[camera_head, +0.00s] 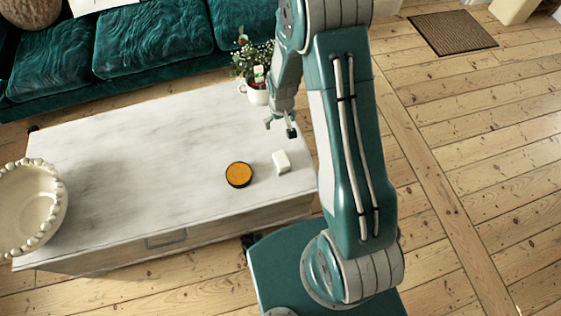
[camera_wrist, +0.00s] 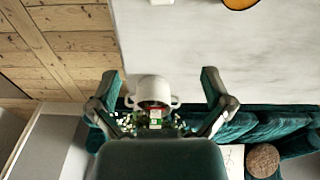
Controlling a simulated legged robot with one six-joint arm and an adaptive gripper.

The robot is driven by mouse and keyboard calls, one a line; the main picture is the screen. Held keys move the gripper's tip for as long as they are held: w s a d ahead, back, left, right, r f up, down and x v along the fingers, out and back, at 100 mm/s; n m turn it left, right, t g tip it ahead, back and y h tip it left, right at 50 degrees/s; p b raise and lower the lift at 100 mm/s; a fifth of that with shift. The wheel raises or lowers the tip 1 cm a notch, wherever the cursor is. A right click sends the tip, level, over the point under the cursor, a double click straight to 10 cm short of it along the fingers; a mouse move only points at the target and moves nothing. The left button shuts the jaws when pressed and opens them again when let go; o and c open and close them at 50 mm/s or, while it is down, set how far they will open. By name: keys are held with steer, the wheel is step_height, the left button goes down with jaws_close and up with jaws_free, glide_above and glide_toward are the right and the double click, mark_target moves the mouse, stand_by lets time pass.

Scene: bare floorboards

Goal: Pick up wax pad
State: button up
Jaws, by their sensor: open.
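A round orange pad with a dark rim (camera_head: 238,174), which looks like the wax pad, lies flat on the white marble-like table top (camera_head: 130,150). Part of it shows at the top edge of the wrist view (camera_wrist: 240,3). A small white block (camera_head: 281,161) lies on the table just right of it; I cannot tell for sure which of the two is the wax pad. My gripper (camera_head: 280,127) is open and empty, above the table's far right part, apart from both. In the wrist view the fingers (camera_wrist: 160,85) are spread wide.
A white pot with a flowering plant (camera_head: 257,92) stands at the table's far right, close behind my gripper; it shows between the fingers in the wrist view (camera_wrist: 153,92). A cream beaded bowl (camera_head: 28,208) sits at the left. A green sofa (camera_head: 150,40) is behind. The table's middle is clear.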

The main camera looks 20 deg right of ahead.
step_height(320, 180, down, 12)
steer(key=s+g, duration=0.1)
steer(key=s, duration=0.1)
glide_above(282, 161)
step_height(282, 161, down, 5)
steer(key=shift+s+d+f, duration=0.1)
steer(key=shift+s+d, duration=0.05)
steer(key=shift+d+f, duration=0.1)
steer(key=shift+f, duration=0.5)
steer(key=f, duration=0.5)
steer(key=shift+w+a, duration=0.2)
steer(key=shift+w, duration=0.05)
steer(key=c, duration=1.1)
